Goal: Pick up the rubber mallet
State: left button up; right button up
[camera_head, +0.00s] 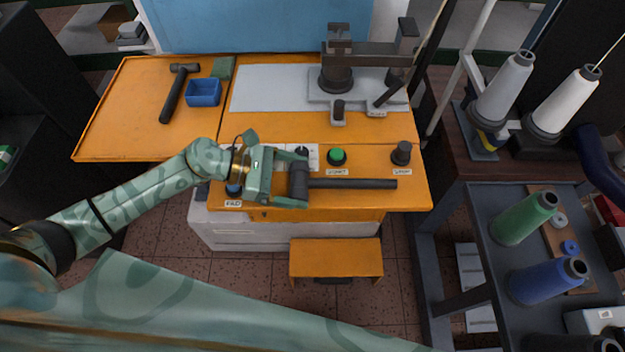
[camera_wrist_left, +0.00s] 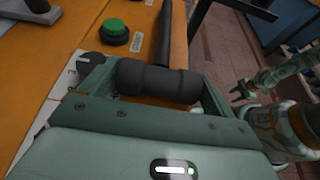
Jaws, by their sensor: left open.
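The rubber mallet shows a thick black head (camera_head: 298,180) and a long dark handle (camera_head: 352,184) pointing right, at the front of the orange workbench. My left gripper (camera_head: 290,179) is open, with its two fingers on either side of the mallet head. In the left wrist view the black head (camera_wrist_left: 158,82) lies between the fingers (camera_wrist_left: 155,88), and the handle runs away from it. I cannot tell whether the fingers touch it. My right gripper (camera_wrist_left: 241,90) is small and dark in the left wrist view, apart from the mallet.
The orange workbench (camera_head: 125,120) also bears a dark hammer (camera_head: 172,95), a blue bin (camera_head: 204,92) and a grey press (camera_head: 337,75). A green button (camera_head: 337,156) and a black knob (camera_head: 401,152) stand just behind the mallet. Thread cones (camera_head: 525,217) stand at right.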

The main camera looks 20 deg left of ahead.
pick_arm(q)
jog(key=c, duration=0.8)
jog(key=shift+c, duration=0.2)
